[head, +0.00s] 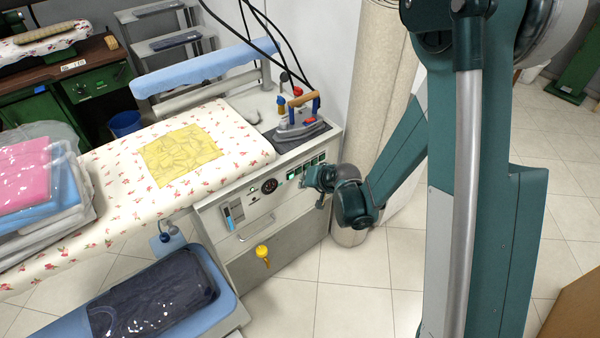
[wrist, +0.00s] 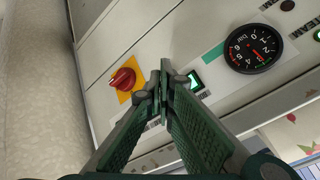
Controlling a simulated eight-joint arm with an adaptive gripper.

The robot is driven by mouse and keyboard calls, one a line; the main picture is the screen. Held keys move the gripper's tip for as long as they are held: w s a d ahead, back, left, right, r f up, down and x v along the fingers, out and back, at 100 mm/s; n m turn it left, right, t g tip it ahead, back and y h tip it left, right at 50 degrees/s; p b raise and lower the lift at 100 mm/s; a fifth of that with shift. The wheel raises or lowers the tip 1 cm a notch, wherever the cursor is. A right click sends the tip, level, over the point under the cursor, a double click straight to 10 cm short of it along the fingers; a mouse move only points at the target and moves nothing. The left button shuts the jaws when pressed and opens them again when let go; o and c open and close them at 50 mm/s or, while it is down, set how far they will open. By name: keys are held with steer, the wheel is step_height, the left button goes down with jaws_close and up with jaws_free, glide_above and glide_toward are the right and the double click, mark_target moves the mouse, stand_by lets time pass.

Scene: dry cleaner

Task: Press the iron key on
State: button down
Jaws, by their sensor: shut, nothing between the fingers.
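The control panel is on the front of the ironing station (head: 265,215). A row of small green keys (head: 306,170) sits on it, just above my gripper in the head view. In the wrist view, one key with a green-white glow (wrist: 196,82) shows right beside my fingertips; my fingers may hide others. No key label is readable, so I cannot tell which is the iron key. My gripper (wrist: 163,76) is shut and empty, its fingertips close to the panel between the lit key and a red knob (wrist: 123,80). Contact cannot be told.
A pressure gauge (wrist: 254,49) is right of the lit key. The iron (head: 298,118) with a wooden handle stands on top of the station, and a yellow cloth (head: 182,153) lies on the flowered board. A beige roll (head: 378,95) stands close to the arm.

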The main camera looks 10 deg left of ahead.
steer(key=shift+w+a, duration=0.35)
stand_by(1.1)
steer(key=shift+s+d+b, duration=0.45)
steer(key=shift+d, duration=0.05)
stand_by(0.5)
steer(key=shift+s+d, duration=2)
steer(key=shift+s, duration=0.05)
steer(key=c, duration=3.1)
jaws_free()
steer(key=shift+c, duration=0.2)
